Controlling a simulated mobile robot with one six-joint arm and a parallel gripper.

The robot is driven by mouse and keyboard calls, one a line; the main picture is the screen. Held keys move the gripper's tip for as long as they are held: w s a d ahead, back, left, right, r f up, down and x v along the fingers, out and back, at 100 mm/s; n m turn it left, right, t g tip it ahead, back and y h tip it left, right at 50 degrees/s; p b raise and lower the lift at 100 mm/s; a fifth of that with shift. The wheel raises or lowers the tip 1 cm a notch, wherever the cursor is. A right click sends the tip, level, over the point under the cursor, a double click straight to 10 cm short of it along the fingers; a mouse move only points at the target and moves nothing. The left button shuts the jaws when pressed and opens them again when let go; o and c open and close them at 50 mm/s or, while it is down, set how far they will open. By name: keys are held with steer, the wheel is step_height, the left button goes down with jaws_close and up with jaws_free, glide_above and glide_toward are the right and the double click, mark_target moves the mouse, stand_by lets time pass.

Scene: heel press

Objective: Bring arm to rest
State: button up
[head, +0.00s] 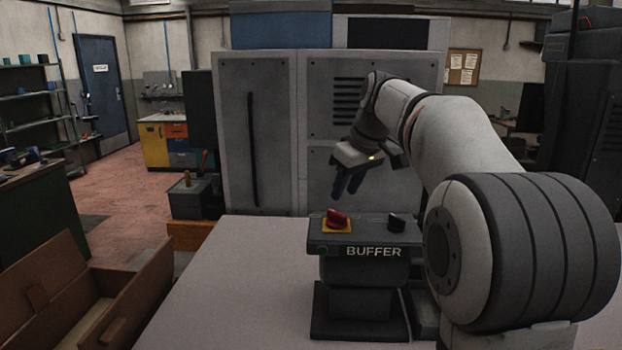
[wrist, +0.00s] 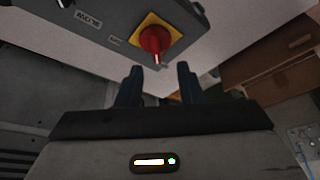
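My gripper (head: 346,184) hangs from my raised arm above and behind the buffer control box (head: 356,241), apart from it. In the wrist view its two dark fingers (wrist: 157,84) stand apart with nothing between them, so it is open and empty. The box has a red rotary switch (head: 337,217) on a yellow plate at its left and a black knob (head: 396,221) at its right. The red switch also shows in the wrist view (wrist: 154,40), beyond the fingertips. The box stands on a dark pedestal on the table.
The pale table (head: 230,290) is clear left of the box. A large grey cabinet (head: 270,135) stands close behind. An open wooden crate (head: 125,300) is at the lower left.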

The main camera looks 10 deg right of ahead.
steer(key=s+f+m, duration=0.2)
steer(key=s+f, duration=0.4)
steer(key=s, duration=0.3)
steer(key=s+f+m+h, duration=0.1)
steer(key=s+f+m, duration=0.1)
steer(key=s+f, duration=0.5)
steer(key=s+a+f+m+h, duration=0.1)
steer(key=s+f, duration=0.5)
steer(key=s, duration=0.7)
steer(key=shift+f+m, duration=0.3)
steer(key=shift+m, duration=0.5)
steer(key=shift+s+a, duration=0.1)
